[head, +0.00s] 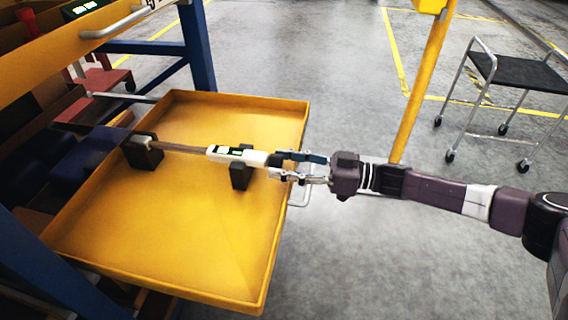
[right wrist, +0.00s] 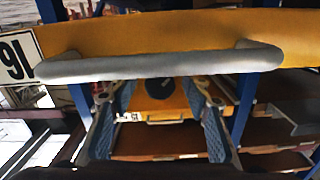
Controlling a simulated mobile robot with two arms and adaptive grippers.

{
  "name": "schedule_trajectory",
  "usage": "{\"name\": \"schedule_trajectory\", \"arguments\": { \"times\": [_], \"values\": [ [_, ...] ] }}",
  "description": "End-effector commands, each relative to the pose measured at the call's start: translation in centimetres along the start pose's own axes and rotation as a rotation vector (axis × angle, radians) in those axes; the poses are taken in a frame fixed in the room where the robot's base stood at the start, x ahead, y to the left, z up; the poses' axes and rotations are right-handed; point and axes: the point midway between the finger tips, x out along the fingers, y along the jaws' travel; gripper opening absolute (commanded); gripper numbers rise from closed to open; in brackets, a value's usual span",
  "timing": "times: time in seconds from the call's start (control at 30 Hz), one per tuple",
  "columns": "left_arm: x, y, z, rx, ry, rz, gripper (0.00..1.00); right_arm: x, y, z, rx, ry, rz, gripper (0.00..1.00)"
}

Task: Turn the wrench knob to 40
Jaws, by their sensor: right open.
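The wrench (head: 180,148) lies across two black rests in a yellow drawer in the head view. Its white handle has a small dark display with green marks (head: 228,150) and points right. The wrench knob is at the handle's right end, largely hidden by my right gripper (head: 288,166). That gripper is open, its two fingers reaching leftward to either side of the handle end. In the right wrist view a dark round end, apparently the knob (right wrist: 160,90), shows between the open fingers; I cannot tell whether they touch it. No scale reading is legible. My left gripper is not in view.
The open yellow drawer (head: 190,245) extends from a blue-framed rack (head: 198,45), its grey handle (right wrist: 160,64) close in the right wrist view. A yellow post (head: 425,80) stands behind my right arm. A black-topped cart (head: 520,72) is at right. Grey floor lies between.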

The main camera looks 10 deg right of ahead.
Motion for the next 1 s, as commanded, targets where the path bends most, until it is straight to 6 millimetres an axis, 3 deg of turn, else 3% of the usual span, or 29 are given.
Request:
{"name": "schedule_trajectory", "arguments": {
  "times": [0.07, 0.43, 0.57, 0.83, 1.0],
  "values": [
    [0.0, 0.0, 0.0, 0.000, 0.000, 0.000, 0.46, 0.0, 0.0, 0.0, 0.000, 0.000, 0.000, 0.43],
    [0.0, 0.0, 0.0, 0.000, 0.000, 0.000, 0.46, 0.0, 0.0, 0.0, 0.000, 0.000, 0.000, 0.02],
    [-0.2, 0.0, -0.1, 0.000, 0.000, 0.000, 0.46, 0.0, 0.0, -0.1, -0.021, 0.001, 0.000, 0.02],
    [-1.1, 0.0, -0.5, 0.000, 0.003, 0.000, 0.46, 0.0, 0.1, -0.2, -0.270, 0.003, 0.000, 0.02],
    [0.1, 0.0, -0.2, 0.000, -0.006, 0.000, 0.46, 0.0, 0.2, -0.1, -0.367, 0.002, 0.001, 0.02]
  ]
}}
